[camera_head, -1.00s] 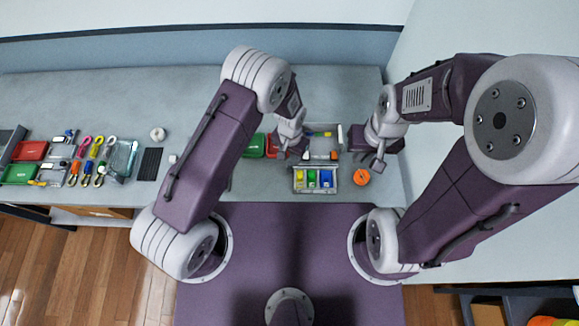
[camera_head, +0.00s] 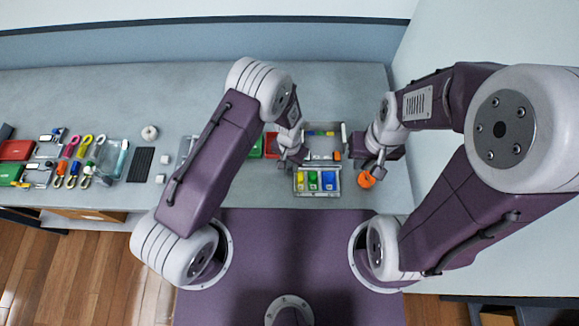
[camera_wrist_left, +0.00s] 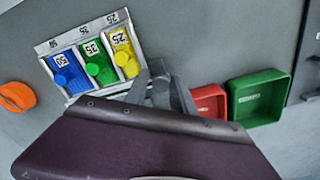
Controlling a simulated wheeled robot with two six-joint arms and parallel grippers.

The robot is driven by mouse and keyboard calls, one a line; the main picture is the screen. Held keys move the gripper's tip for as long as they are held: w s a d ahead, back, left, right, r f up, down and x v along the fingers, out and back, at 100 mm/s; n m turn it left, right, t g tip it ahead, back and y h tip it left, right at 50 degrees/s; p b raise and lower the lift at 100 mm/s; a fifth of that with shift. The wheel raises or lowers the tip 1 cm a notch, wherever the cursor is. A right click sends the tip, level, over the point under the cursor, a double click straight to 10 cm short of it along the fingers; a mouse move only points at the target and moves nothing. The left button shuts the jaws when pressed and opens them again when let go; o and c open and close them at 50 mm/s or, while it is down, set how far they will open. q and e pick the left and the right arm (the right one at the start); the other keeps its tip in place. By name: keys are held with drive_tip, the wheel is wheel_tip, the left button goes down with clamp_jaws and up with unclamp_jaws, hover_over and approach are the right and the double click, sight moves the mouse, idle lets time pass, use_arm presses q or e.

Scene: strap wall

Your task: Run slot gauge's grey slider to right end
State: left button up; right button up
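A grey tray (camera_head: 297,190) with yellow, green and blue slots stands at the front of the bench. In the left wrist view its slots are labelled 25, 35 and 50 beside the grey rim (camera_wrist_left: 84,31). Behind it is a grey framed unit (camera_head: 309,145) with a short coloured strip at its back. I cannot pick out the grey slider or say surely which unit is the slot gauge. My left gripper (camera_head: 288,160) is low, left of the tray; in its wrist view (camera_wrist_left: 163,90) its fingers overlap the tray's edge. My right gripper (camera_head: 375,172) is beside an orange disc. Neither opening is clear.
The orange disc (camera_head: 366,180) lies right of the tray. Red (camera_wrist_left: 208,101) and green (camera_wrist_left: 259,96) bins stand on the tray's other side. Coloured straps (camera_head: 75,160), a black mat (camera_head: 141,164) and a white roll (camera_head: 150,133) lie at the left. The back of the bench is clear.

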sight(336, 169)
use_arm(q)
drive_tip(key=shift+s, duration=0.1)
drive_tip(key=shift+d, duration=0.25)
drive_tip(key=shift+s+d+f+b, duration=0.1)
drive_tip(key=shift+d+b, duration=0.7)
drive_tip(key=shift+d, duration=1.1)
drive_tip(key=shift+d+f+b, duration=0.1)
drive_tip(key=shift+d+b, duration=0.65)
drive_tip(key=shift+d, duration=1.1)
drive_tip(key=shift+d+b, duration=2.25)
drive_tip(key=shift+d, duration=2)
drive_tip(key=shift+r, duration=0.1)
drive_tip(key=o, duration=0.6)
drive_tip(key=shift+d+r, duration=0.1)
drive_tip(key=shift+d, duration=0.05)
